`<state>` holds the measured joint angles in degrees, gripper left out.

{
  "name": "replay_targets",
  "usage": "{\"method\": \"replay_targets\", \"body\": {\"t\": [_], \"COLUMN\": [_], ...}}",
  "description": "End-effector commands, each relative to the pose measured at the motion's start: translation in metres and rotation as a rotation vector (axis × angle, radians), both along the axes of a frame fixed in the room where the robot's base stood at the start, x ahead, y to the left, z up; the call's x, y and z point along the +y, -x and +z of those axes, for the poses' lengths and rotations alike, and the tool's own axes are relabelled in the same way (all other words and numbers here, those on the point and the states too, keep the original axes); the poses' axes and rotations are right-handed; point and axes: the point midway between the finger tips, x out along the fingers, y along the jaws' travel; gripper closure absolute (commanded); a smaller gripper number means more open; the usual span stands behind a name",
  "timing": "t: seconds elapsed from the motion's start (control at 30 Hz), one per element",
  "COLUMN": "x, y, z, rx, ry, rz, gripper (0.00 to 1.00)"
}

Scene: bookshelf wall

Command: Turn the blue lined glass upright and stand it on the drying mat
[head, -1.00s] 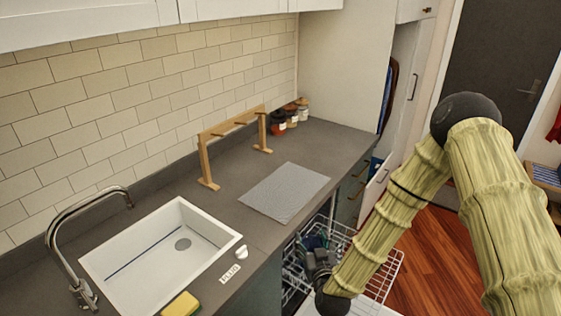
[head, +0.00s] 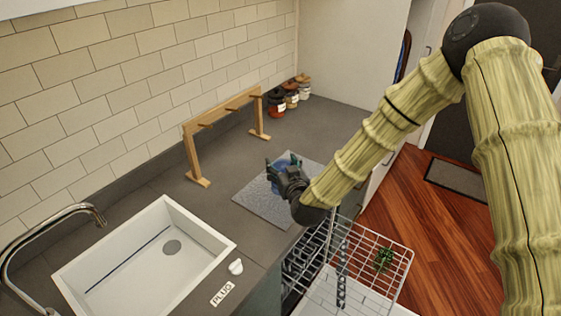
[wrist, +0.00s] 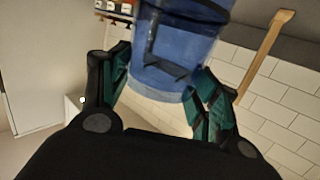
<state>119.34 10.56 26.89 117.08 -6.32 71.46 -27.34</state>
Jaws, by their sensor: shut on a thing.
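My gripper (head: 277,174) is above the grey drying mat (head: 257,209) on the counter in the head view. It is shut on the blue glass (wrist: 175,45), which sits between the two fingers in the wrist view. Dark lines show on the glass, and its end nearer the camera looks clear. In the head view only a bit of blue (head: 280,168) shows behind the fingers. I cannot tell which way up the glass is or whether it touches the mat.
A wooden rack (head: 193,160) stands behind the mat. Several jars (head: 291,96) stand at the back. The white sink (head: 140,255) is at the left, with a plug (head: 236,267) beside it. The pulled-out dishwasher rack (head: 375,253) is in front. The mat's visible part is bare.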

Motion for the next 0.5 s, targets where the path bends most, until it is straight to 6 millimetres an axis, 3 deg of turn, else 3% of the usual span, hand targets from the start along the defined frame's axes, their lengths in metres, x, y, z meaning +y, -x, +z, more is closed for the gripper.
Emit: {"method": "replay_targets", "body": {"t": [0.17,0.5], "x": [0.009,0.009], "y": [0.003,-0.009], "z": [-0.007,-0.041], "rx": [-0.002,0.011], "ry": [0.000,-0.001], "rz": [0.011,0.011], "gripper": [0.69,0.69]}}
